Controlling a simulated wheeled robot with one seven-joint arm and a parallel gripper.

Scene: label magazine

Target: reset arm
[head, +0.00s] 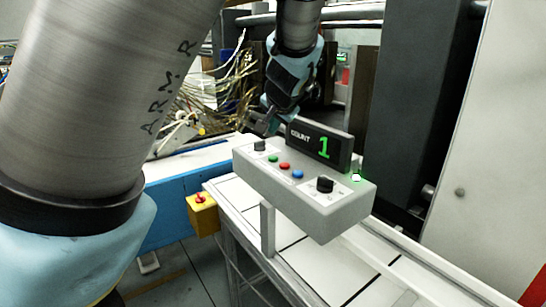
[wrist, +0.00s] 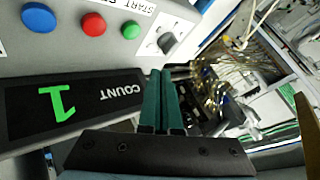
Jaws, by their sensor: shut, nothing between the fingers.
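My gripper (head: 268,124) is behind the left end of a grey control box (head: 318,211) in the head view. In the wrist view its two green fingers (wrist: 163,100) are together, with nothing between them. The fingers are beside the black count display (wrist: 72,104), which shows a green 1. The display (head: 318,146) also stands on the box in the head view. The box carries a green, a red and a blue button and two black knobs. The left knob (head: 260,145) is close to my gripper and shows in the wrist view too (wrist: 167,42).
A yellow box with a red button (head: 203,214) hangs left of the control box. A white-topped bench (head: 296,262) runs below. Loose wires (head: 213,90) and machinery are behind my gripper. A large dark and grey cabinet (head: 484,150) stands at the right.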

